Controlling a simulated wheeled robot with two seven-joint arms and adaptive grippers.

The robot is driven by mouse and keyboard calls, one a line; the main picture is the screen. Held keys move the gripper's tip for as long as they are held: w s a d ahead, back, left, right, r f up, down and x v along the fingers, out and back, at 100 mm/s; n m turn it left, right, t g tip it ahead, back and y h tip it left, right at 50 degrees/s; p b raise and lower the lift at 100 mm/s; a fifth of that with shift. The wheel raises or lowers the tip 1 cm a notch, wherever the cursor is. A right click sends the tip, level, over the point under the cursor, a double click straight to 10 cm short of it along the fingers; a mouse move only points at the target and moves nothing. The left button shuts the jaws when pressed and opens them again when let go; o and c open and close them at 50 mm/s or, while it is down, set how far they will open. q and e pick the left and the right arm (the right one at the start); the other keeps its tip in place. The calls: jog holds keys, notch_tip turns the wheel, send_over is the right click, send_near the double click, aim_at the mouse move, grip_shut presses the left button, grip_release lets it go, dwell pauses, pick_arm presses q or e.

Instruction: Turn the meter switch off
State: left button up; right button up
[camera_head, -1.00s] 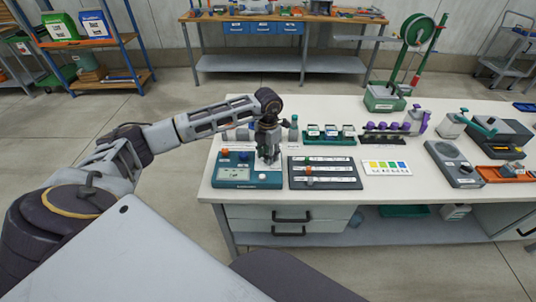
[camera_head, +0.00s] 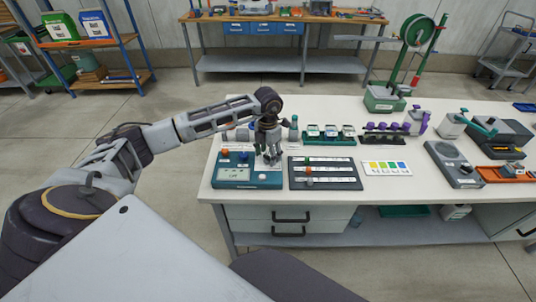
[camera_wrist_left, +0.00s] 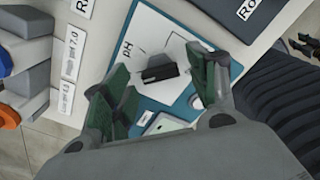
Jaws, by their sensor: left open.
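My left gripper (camera_head: 269,158) is over the right part of the meter. Its green-padded fingers (camera_wrist_left: 160,82) stand apart, one on each side of the switch, with nothing held between them. I cannot tell whether a fingertip touches the panel. My right gripper is not in view.
A dark tray with labelled rows (camera_head: 324,184) lies right beside the meter. A colour card (camera_head: 386,168) and a rack of small bottles (camera_head: 330,140) are farther right and back. The bench's front edge (camera_head: 280,200) is close to the meter.

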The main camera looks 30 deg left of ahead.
aim_at(268, 156)
pick_arm(q)
notch_tip(268, 156, up, 12)
jog(key=shift+f, duration=0.15)
dwell(0.5)
dwell(0.5)
